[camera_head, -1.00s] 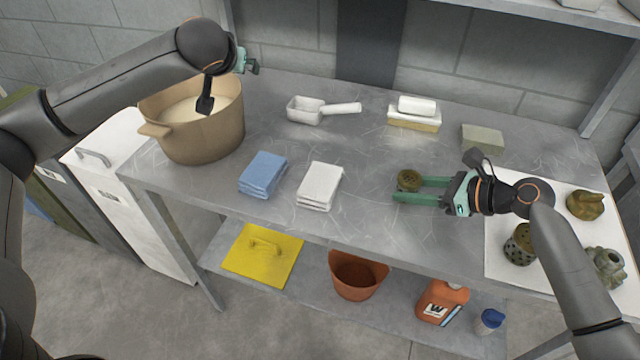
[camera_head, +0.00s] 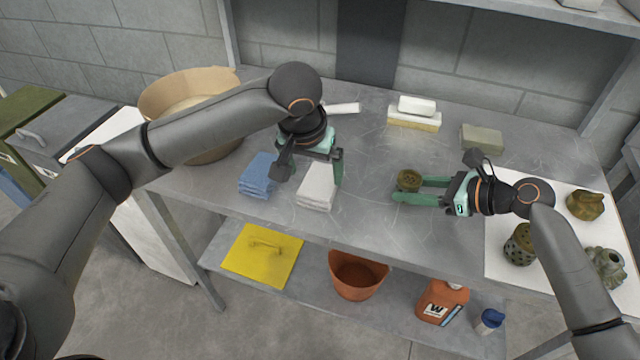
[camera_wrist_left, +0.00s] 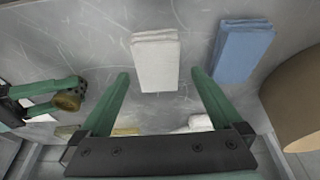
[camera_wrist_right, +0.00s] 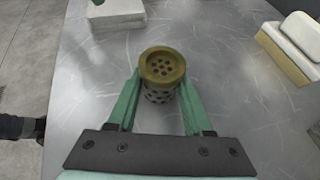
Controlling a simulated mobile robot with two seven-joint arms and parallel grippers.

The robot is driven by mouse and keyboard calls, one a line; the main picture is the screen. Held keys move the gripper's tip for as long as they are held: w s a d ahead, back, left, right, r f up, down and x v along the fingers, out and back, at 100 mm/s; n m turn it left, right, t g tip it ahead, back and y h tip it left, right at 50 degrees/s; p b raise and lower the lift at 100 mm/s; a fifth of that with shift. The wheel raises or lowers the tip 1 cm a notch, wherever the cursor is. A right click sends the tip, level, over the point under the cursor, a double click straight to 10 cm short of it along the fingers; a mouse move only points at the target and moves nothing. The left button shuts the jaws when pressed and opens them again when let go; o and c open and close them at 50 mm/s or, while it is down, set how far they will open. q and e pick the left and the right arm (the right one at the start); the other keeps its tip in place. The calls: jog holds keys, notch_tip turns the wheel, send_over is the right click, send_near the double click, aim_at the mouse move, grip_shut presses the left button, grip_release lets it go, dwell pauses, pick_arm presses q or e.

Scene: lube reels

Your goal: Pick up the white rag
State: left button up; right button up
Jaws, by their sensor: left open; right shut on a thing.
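The white rag (camera_head: 317,190) lies folded on the steel table, to the right of a folded blue rag (camera_head: 258,175). My left gripper (camera_head: 322,182) is open above the white rag, fingers pointing down. In the left wrist view the white rag (camera_wrist_left: 156,62) shows just beyond and between the two open fingertips, with nothing held. The blue rag (camera_wrist_left: 241,50) is beside it. My right gripper (camera_head: 408,189) is shut on a brass perforated cylinder (camera_wrist_right: 162,72), seen clearly between its fingers in the right wrist view.
A tan pot (camera_head: 165,97) stands at the table's left, partly behind my left arm. A yellow sponge with a white block (camera_head: 414,113) and a grey-green block (camera_head: 482,138) lie at the back. A white mat (camera_head: 508,262) with brass parts is at the right.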

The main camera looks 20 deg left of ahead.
aim_at(320, 181)
pick_arm(q)
jog(key=shift+w+x, duration=0.15)
jog(key=shift+x, duration=1.25)
jog(key=shift+w+x, duration=0.15)
jog(key=shift+x, duration=1.2)
jog(key=shift+d+r, duration=0.1)
jog(key=shift+d, duration=0.05)
jog(key=shift+c, duration=0.2)
jog(key=c, duration=1.1)
notch_tip(320, 181, up, 10)
jog(key=shift+r, duration=0.1)
